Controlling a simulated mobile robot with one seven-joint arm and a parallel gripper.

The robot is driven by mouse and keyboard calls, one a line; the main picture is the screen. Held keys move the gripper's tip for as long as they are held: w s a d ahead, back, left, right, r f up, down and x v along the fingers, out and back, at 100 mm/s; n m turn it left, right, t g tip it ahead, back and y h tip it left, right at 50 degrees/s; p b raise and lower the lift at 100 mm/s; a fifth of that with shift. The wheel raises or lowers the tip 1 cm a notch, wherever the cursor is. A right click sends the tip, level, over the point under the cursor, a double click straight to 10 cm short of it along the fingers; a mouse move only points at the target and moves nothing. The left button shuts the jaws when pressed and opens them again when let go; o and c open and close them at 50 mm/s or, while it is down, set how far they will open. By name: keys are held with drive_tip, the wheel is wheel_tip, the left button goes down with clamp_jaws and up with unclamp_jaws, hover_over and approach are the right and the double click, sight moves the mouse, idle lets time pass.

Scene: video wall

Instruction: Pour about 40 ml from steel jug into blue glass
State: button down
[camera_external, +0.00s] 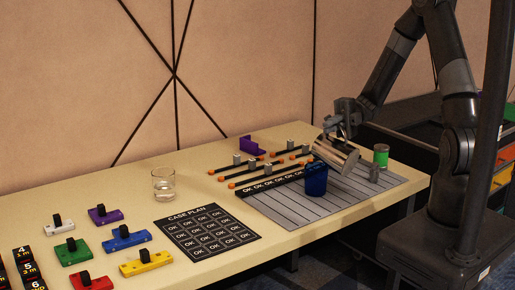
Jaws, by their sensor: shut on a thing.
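The steel jug (338,154) is tilted in the air over the grey striped mat, with its lower left end close to the blue glass. My gripper (345,128) is shut on the jug at its upper side. The blue glass (316,180) stands upright on the mat, just below and left of the jug. From this view I cannot tell whether the jug touches the glass rim. No stream of liquid is visible, and the contents of the jug and the glass are hidden.
A green can (380,155) and a small grey cylinder (374,173) stand right of the jug. A clear glass (163,184) stands farther left. Sliders on rails (250,160) lie behind the striped mat (300,213). A dark case plan sheet (207,232) and coloured switches (123,238) lie at left.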

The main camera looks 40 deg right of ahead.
sight(346, 151)
drive_tip(key=shift+w+r+m, duration=0.25)
drive_tip(key=shift+m, duration=0.05)
drive_tip(key=shift+s+d+p, duration=0.25)
drive_tip(key=shift+s+p, duration=0.05)
drive_tip(key=shift+s, duration=0.25)
drive_tip(key=shift+s+f+p, duration=0.1)
drive_tip(key=shift+s+p, duration=0.2)
drive_tip(key=shift+s, duration=0.1)
idle(0.3)
drive_tip(key=shift+w+a+f+m+p, duration=0.1)
drive_tip(key=shift+w+f+m+p, duration=0.2)
drive_tip(key=shift+m, duration=0.3)
idle(1.1)
drive_tip(key=shift+s+r, duration=0.15)
drive_tip(key=s+n, duration=0.2)
drive_tip(key=n, duration=0.1)
drive_tip(key=shift+s+d, duration=0.25)
drive_tip(key=shift+s, duration=0.05)
drive_tip(key=shift+s+d+n, duration=0.15)
drive_tip(key=shift+s+n, duration=0.65)
drive_tip(key=shift+n, duration=0.4)
drive_tip(key=shift+s, duration=0.15)
